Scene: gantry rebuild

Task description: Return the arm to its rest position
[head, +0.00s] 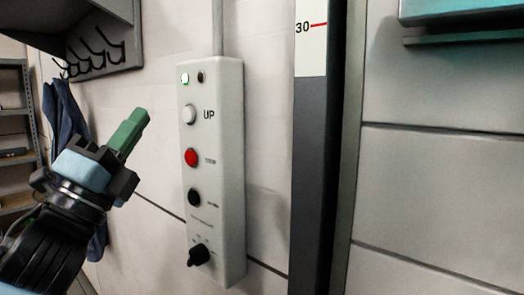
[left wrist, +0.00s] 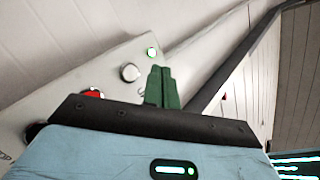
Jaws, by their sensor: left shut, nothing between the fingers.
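My left gripper (head: 130,129) comes in from the left in the head view, with its green fingers pointing up and to the right. The fingers are shut together with nothing between them. They are left of the grey control box (head: 228,170) on the wall, apart from it in this view. In the left wrist view the shut fingers (left wrist: 161,86) appear in front of the control box (left wrist: 60,105), near its white button (left wrist: 130,72). I cannot tell the exact gap there. My right gripper is in neither view.
The box carries a white UP button (head: 189,114), a red button (head: 191,157), a black button (head: 193,196) and a black knob (head: 199,255). A dark post (head: 312,180) stands to its right. A blue garment (head: 62,115) hangs under hooks (head: 97,50) at left, beside a shelf (head: 15,130).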

